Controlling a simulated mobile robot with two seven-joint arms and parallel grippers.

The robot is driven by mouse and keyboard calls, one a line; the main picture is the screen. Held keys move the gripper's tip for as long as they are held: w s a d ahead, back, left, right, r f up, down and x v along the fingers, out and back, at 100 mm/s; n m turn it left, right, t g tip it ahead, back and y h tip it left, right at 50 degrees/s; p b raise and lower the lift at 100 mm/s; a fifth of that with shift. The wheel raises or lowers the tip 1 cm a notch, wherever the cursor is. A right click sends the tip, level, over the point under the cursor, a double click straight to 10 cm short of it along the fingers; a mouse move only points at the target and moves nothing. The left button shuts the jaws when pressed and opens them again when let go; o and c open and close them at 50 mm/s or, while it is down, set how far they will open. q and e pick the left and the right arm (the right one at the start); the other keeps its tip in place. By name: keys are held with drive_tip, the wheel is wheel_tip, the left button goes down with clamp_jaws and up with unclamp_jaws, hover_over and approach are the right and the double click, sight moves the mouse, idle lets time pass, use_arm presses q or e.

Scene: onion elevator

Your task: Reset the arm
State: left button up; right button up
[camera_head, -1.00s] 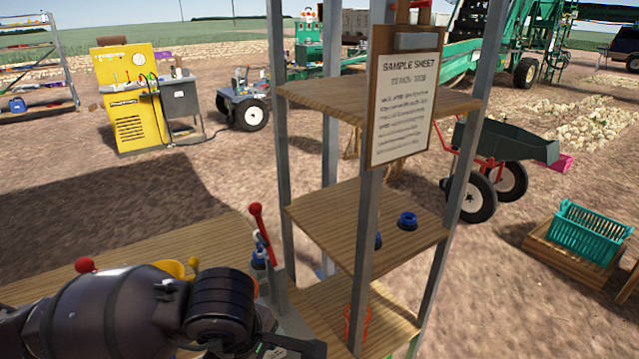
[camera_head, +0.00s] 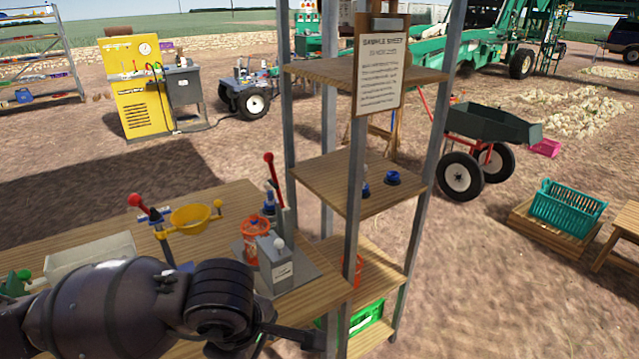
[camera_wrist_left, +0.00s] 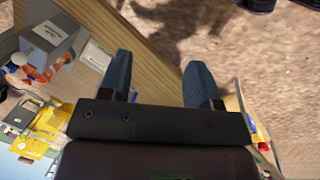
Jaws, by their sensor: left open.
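My left arm comes in from the left at the bottom of the head view, over the front of the wooden table (camera_head: 235,200). Its left gripper (camera_head: 305,338) points right, near the table's right front corner, and is partly cut off by the lower edge. In the left wrist view the two dark fingers (camera_wrist_left: 158,78) are apart with nothing between them. They are above the table edge, with bare ground beyond. My right gripper is not in view.
A metal-post shelf (camera_head: 345,190) with blue items stands just right of the table. On the table are a grey lever device (camera_head: 275,265), an orange container (camera_head: 257,238), a yellow bowl (camera_head: 192,218) and a pale tray (camera_head: 90,257). Open ground lies beyond.

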use_arm(q)
drive_tip(key=s+d+r+n+g+h, duration=0.2)
drive_tip(key=d+r+g+h, duration=0.15)
drive_tip(key=d+h, duration=0.2)
drive_tip(key=s+d+r+n+g+h, duration=0.2)
drive_tip(key=d+r+h, duration=0.3)
drive_tip(key=d, duration=0.1)
drive_tip(key=w+r+n+t+h, duration=0.6)
drive_tip(key=w+r+n+h, duration=0.3)
drive_tip(key=n, duration=0.6)
drive_tip(key=w+a+f+n+t+y, duration=0.3)
drive_tip(key=w+a+n+t+y, duration=0.15)
drive_tip(key=n+t, duration=0.5)
drive_tip(key=w+a+f+n+t+y, duration=0.35)
drive_tip(key=a+n+t, duration=0.25)
drive_tip(key=n, duration=0.6)
drive_tip(key=a+f+n+y, duration=0.7)
drive_tip(key=a+f+n, duration=0.15)
drive_tip(key=f, duration=0.35)
drive_tip(key=s+a+f+n+g+y, duration=0.2)
drive_tip(key=s+a+f+n+g, duration=0.1)
drive_tip(key=s+f, duration=0.6)
drive_tip(key=s+a+f+n+g+y, duration=0.3)
drive_tip(key=s+a+f+n, duration=0.2)
drive_tip(key=s+f, duration=0.5)
drive_tip(key=shift+s+a+f, duration=0.3)
drive_tip(key=shift+a+f, duration=0.6)
drive_tip(key=shift+a, duration=0.35)
